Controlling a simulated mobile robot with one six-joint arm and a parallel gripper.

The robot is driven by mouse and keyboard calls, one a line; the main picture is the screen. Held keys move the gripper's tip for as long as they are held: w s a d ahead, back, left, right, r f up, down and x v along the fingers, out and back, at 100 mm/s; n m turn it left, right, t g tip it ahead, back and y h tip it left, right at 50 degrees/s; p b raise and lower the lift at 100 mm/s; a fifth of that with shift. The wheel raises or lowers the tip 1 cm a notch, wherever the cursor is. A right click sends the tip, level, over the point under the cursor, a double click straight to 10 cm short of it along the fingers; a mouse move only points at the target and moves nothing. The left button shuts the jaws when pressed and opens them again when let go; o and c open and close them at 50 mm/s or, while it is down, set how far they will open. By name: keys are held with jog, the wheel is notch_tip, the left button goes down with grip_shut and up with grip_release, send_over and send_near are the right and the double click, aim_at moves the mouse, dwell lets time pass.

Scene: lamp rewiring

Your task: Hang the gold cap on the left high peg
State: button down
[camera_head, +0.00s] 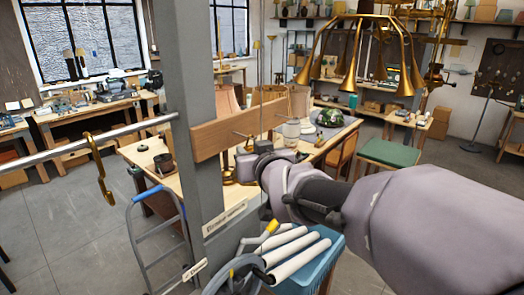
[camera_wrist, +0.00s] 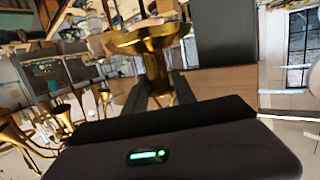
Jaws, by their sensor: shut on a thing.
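The gold cap (camera_wrist: 148,40) is a round, flanged brass piece held between the fingers of my gripper (camera_wrist: 158,88) in the wrist view. In the head view my gripper (camera_head: 246,164) is just below and in front of a wooden peg board (camera_head: 212,139) fixed across a grey post (camera_head: 188,70). A thin peg (camera_head: 242,135) sticks out of the board above my gripper. I cannot tell from these frames whether it is the left high peg. The cap is mostly hidden by my gripper in the head view. It looks apart from the pegs.
A brass multi-arm lamp (camera_head: 362,45) hangs at upper right. A blue bin with white rolls (camera_head: 300,255) stands below my arm. A hand truck (camera_head: 155,235) stands left of the post. A gold hook (camera_head: 99,170) hangs from a metal rail (camera_head: 70,150) at left.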

jog(key=shift+r, duration=0.1)
jog(key=c, duration=0.9)
grip_release()
jog(key=shift+c, duration=0.2)
jog(key=shift+s, duration=0.1)
jog(key=p+v, duration=0.1)
jog(key=v, duration=1.6)
jog(key=shift+s, duration=0.15)
jog(key=shift+d, duration=0.1)
